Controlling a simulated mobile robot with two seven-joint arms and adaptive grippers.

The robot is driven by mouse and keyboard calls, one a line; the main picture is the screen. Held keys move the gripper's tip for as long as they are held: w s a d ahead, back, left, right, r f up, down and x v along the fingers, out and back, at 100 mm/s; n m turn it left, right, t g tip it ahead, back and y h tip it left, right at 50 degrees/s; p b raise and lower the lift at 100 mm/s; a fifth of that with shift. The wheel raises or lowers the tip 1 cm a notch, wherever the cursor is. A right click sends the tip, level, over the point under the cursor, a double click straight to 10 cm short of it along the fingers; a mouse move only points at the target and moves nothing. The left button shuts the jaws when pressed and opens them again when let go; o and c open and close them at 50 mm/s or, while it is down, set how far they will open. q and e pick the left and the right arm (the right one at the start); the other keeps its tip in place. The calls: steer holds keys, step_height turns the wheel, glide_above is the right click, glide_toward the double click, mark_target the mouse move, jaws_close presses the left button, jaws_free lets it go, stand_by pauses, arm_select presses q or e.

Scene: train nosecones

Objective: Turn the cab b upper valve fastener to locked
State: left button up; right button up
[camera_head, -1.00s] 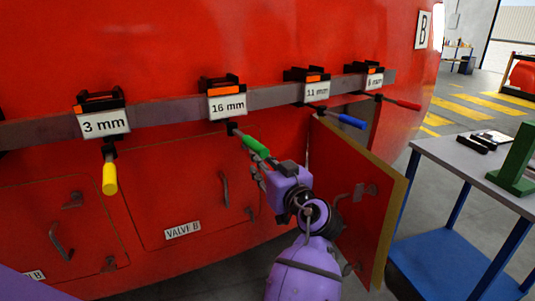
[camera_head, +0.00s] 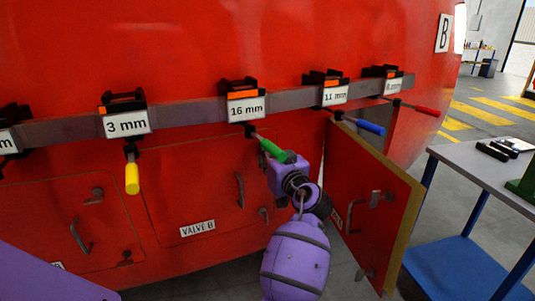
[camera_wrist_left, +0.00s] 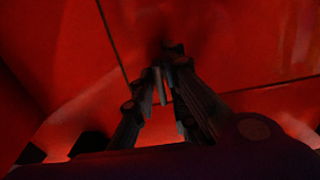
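The red Valve B door (camera_head: 190,200) is flat in the cab wall, with a handle and a small lower fastener (camera_head: 264,215) showing. My left gripper (camera_head: 268,160) is at the door's upper right, just below the green-handled tool. It hides the upper valve fastener in the head view. In the dark left wrist view, the fingers (camera_wrist_left: 165,75) come close together near a door seam. A dark piece (camera_wrist_left: 174,48) shows at their tips. I cannot tell whether they grip it or which way the fastener is turned. My right gripper is out of view.
A rail above carries labelled tool holders. The green handle (camera_head: 273,150), yellow handle (camera_head: 132,178) and blue handle (camera_head: 370,127) hang from it. An open red door (camera_head: 368,200) stands out just right of my arm. A blue-legged table (camera_head: 485,170) is at the right.

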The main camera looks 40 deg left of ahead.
arm_select(q)
jaws_close()
